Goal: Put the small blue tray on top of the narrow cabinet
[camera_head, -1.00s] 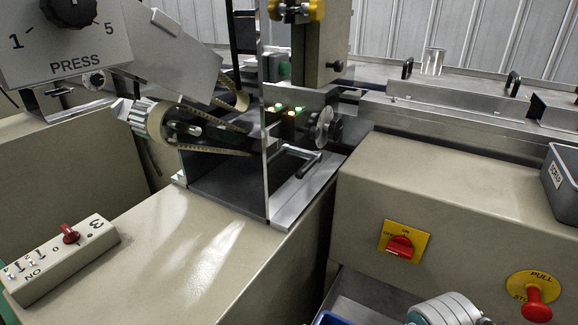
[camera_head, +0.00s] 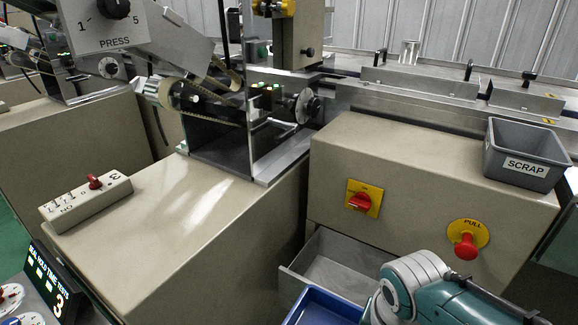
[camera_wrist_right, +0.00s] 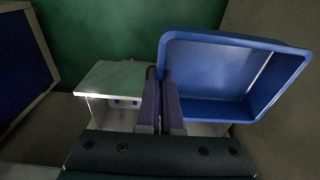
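The small blue tray (camera_head: 318,308) shows at the bottom edge of the head view, in front of the open drawer and partly cut off. In the right wrist view the tray (camera_wrist_right: 232,80) hangs to the right of my right gripper (camera_wrist_right: 162,85). The gripper's fingers are close together on either side of the tray's left rim. In the head view my right arm hides that gripper. My left gripper is not in view.
A switch box (camera_head: 88,197) lies on the left of that top. The machine (camera_head: 235,120) stands at its back. An open grey drawer (camera_head: 335,272) juts from the right cabinet (camera_head: 430,170), which has a red stop knob (camera_head: 466,245) and a grey scrap bin (camera_head: 525,155).

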